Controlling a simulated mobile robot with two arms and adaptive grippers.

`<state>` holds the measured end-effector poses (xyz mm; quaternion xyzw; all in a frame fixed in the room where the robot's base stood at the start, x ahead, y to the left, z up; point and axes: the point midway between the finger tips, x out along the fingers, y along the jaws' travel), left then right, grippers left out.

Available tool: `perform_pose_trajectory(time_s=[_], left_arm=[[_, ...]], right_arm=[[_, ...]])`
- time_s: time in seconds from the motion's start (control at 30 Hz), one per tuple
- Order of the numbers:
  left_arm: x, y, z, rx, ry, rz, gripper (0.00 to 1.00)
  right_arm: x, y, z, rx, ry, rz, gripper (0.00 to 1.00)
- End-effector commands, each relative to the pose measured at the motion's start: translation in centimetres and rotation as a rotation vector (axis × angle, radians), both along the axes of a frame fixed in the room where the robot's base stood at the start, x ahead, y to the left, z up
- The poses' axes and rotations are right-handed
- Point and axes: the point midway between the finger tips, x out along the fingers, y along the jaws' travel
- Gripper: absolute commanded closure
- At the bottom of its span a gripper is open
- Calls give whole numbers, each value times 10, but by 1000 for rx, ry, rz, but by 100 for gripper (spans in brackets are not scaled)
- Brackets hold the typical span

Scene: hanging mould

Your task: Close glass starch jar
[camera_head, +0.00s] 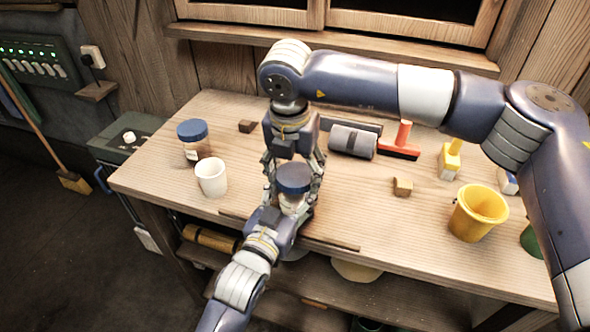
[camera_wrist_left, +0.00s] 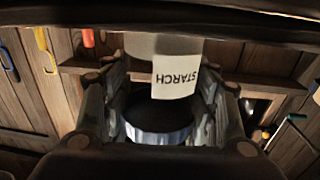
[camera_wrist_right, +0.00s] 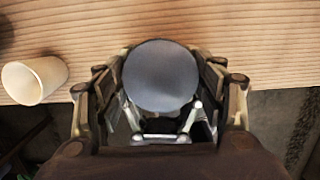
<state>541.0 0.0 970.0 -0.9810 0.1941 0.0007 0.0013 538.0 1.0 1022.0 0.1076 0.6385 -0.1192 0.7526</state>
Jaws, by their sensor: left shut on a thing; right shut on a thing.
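The glass starch jar (camera_head: 291,201) is upright near the table's front edge, and its label shows upside down in the left wrist view (camera_wrist_left: 175,75). Its round blue lid (camera_head: 293,178) is at its top and fills the middle of the right wrist view (camera_wrist_right: 160,76). My left gripper (camera_head: 284,212) comes from the front and is shut on the jar. My right gripper (camera_head: 293,172) reaches down from above and is shut on the lid. The fingers hide the seam, so I cannot tell whether the lid is fully seated.
A white cup (camera_head: 211,178) and another blue-lidded jar (camera_head: 193,142) stand to the left. A grey roller (camera_head: 352,142), a red-handled squeegee (camera_head: 401,143), a wooden block (camera_head: 402,187) and a yellow bucket (camera_head: 478,213) are to the right.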

Motion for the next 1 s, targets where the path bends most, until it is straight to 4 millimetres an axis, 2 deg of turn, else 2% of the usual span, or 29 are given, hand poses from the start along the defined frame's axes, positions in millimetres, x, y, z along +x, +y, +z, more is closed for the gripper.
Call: perform_pose_trajectory(time_s=[0.03,0.07,1.0], left_arm=[[-2,-2,2,-4,-7,-5,89],[-2,-2,2,-5,-7,-5,89],[-1,-2,3,-5,-8,-4,89]], right_arm=[[-2,-2,-10,-8,11,0,55],[-2,-2,-10,-8,11,0,55],[-3,-2,-2,-11,10,0,56]])
